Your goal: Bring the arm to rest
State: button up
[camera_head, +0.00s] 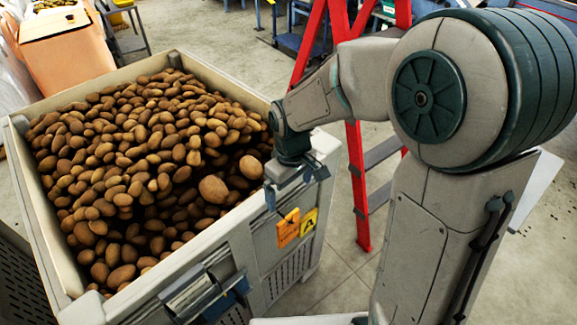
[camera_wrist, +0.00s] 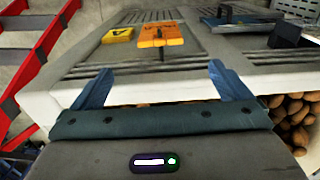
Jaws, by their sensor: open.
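My gripper (camera_head: 296,184) hangs at the near right corner of a large grey crate (camera_head: 228,215), close to its rim. In the wrist view my gripper (camera_wrist: 159,72) shows two blue fingers spread apart with nothing between them. The crate's rim (camera_wrist: 65,95) and outer wall lie just beyond the fingers. I cannot tell whether they touch it. My arm is bent and reaches in from the right in the head view.
The crate is full of brown potatoes (camera_head: 150,150). Orange (camera_head: 288,228) and yellow (camera_head: 308,222) tags sit on its wall. A red ladder (camera_head: 357,190) stands behind my arm. An orange box (camera_head: 65,45) is at the far left. Bare floor (camera_head: 215,38) shows beyond the crate.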

jog(key=s+d+r+m+t, duration=0.2)
jog(key=s+d+r+m, duration=0.6)
jog(key=s+d, duration=0.4)
jog(key=shift+s+d+r+t, duration=0.15)
jog(key=shift+s+r+t, duration=0.3)
jog(key=shift+r, duration=0.25)
dwell(1.6)
